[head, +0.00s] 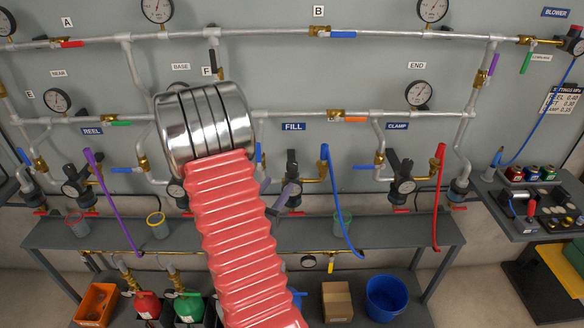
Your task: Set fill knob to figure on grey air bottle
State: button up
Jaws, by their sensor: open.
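The FILL label (293,127) is on the grey wall panel right of the picture's middle. Below it is the fill regulator with its black knob (292,158) on top. A small gauge (294,198) sits low on this regulator; its figure is too small to read. My gripper (276,192) shows as greyish fingers in front of the lower part of the regulator, below the knob. It looks open and empty, and my red bellows-covered arm partly hides it. A red bottle (147,304) and a green bottle (188,306) stand below; I cannot make out a grey air bottle or its figure.
Blue hose (338,205) hangs right of the fill regulator, and the CLAMP regulator (402,172) with red hose (438,195) is farther right. A settings board (562,101) hangs at the right. A shelf (395,232) runs below; a carton (337,301) and blue bucket (386,297) stand low.

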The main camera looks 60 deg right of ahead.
aim_at(290, 170)
jog(key=d, duration=1.2)
jog(key=shift+w, duration=0.1)
jog(key=shift+a, duration=0.1)
jog(key=c, duration=1.1)
jog(key=shift+o, duration=0.2)
jog(key=shift+a, duration=0.2)
jog(key=shift+d, duration=0.15)
